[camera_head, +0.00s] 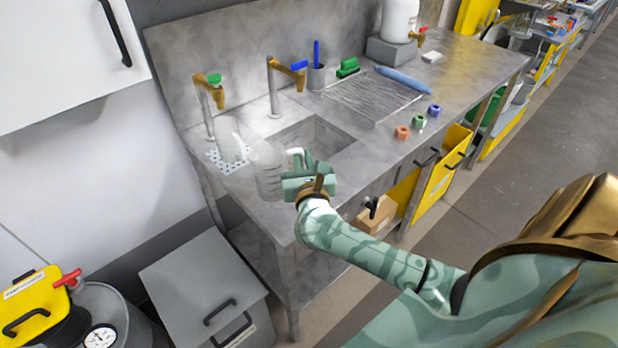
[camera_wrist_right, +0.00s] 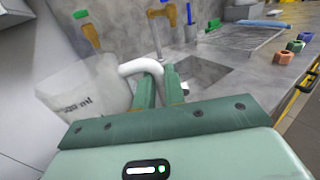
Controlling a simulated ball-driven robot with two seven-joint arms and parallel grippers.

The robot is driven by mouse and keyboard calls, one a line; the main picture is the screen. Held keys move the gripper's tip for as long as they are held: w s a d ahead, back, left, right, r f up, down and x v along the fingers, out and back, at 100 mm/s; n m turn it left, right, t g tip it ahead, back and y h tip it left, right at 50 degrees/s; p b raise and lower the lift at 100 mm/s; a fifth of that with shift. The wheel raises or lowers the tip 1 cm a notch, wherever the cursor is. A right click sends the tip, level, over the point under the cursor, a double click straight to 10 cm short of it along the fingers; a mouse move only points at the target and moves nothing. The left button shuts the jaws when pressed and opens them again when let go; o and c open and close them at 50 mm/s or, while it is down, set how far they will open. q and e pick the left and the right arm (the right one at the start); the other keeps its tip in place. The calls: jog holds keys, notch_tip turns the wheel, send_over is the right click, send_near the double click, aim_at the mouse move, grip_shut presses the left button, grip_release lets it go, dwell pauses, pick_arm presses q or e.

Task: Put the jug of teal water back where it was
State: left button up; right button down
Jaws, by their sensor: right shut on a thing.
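A translucent whitish jug (camera_head: 268,172) is held at the left front of the steel sink bench. It has a white handle (camera_wrist_right: 139,66) and a dark printed label in the right wrist view; I cannot make out any teal water in it. My right gripper (camera_head: 309,168) is shut on the handle, with the jug on the far left side of it. Its two green fingers show in the right wrist view (camera_wrist_right: 158,85). I cannot tell whether the jug's base touches the bench. My left gripper is not in view.
A perforated drain plate (camera_head: 213,158) lies under the green-handled tap (camera_head: 211,92), with a pale translucent shape above it. The sink basin (camera_head: 318,134) is behind the gripper. Small coloured nuts (camera_head: 403,132) lie along the front edge. A grey bin (camera_head: 200,280) stands below.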

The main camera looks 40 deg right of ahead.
jog(key=shift+w+d+f+b, duration=0.35)
jog(key=shift+d+f, duration=0.3)
jog(key=shift+f, duration=0.8)
jog(key=shift+w+d+f+b, duration=0.2)
jog(key=shift+d+f+b, duration=0.35)
jog(key=shift+f, duration=0.9)
jog(key=shift+w+d+f+b, duration=0.3)
jog(key=shift+d+f, duration=0.45)
jog(key=shift+f, duration=0.7)
jog(key=shift+f, duration=0.2)
jog(key=c, duration=1.5)
grip_release()
jog(key=shift+r, duration=0.1)
